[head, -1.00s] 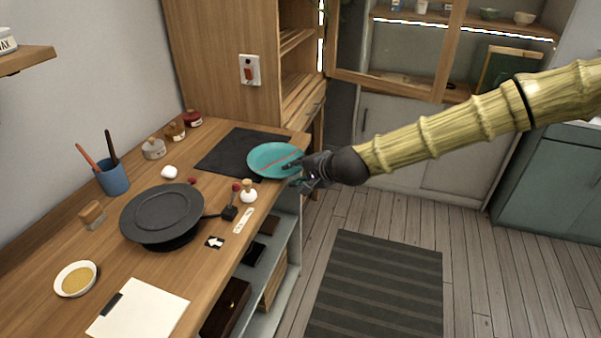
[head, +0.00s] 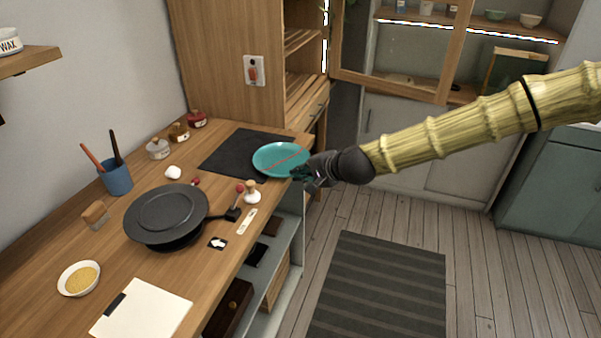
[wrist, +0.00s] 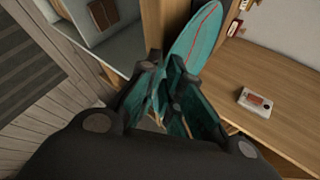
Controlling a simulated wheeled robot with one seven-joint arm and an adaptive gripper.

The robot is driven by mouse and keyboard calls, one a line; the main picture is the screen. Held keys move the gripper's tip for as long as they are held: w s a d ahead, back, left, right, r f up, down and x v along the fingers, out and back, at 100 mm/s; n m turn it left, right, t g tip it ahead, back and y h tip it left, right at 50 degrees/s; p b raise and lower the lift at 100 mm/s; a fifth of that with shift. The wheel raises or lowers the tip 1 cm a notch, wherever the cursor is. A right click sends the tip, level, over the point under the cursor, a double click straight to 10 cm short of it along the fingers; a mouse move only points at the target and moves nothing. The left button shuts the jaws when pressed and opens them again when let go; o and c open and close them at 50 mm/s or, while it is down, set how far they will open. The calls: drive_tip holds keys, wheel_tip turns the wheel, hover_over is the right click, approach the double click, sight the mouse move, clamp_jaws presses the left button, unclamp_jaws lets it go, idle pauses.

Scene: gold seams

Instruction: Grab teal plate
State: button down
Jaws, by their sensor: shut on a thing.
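The teal plate (head: 281,159) is at the right end of the wooden counter, by the edge of a dark mat (head: 245,152). A thin reddish line runs across its face. My gripper (head: 303,173) is at the plate's right rim, at the counter's edge, and is shut on that rim. In the wrist view the plate (wrist: 197,38) extends away beyond my gripper (wrist: 170,88), and the line shows on it too. The exact contact of the fingertips with the rim is partly hidden by the fingers.
A dark round turntable (head: 166,213) stands on the counter, with a small white-bodied stamp (head: 253,193) between it and the plate. A blue cup with brushes (head: 116,178) and a bowl of gold powder (head: 79,278) are further left. Open floor with a striped rug (head: 385,285) lies right.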

drive_tip(key=shift+w+d+f, duration=0.15)
drive_tip(key=shift+w+d, duration=0.9)
drive_tip(key=c, duration=1.5)
unclamp_jaws()
drive_tip(key=shift+a, duration=0.15)
drive_tip(key=shift+v, duration=6.05)
drive_tip(key=shift+o, duration=0.2)
drive_tip(key=shift+w, duration=0.1)
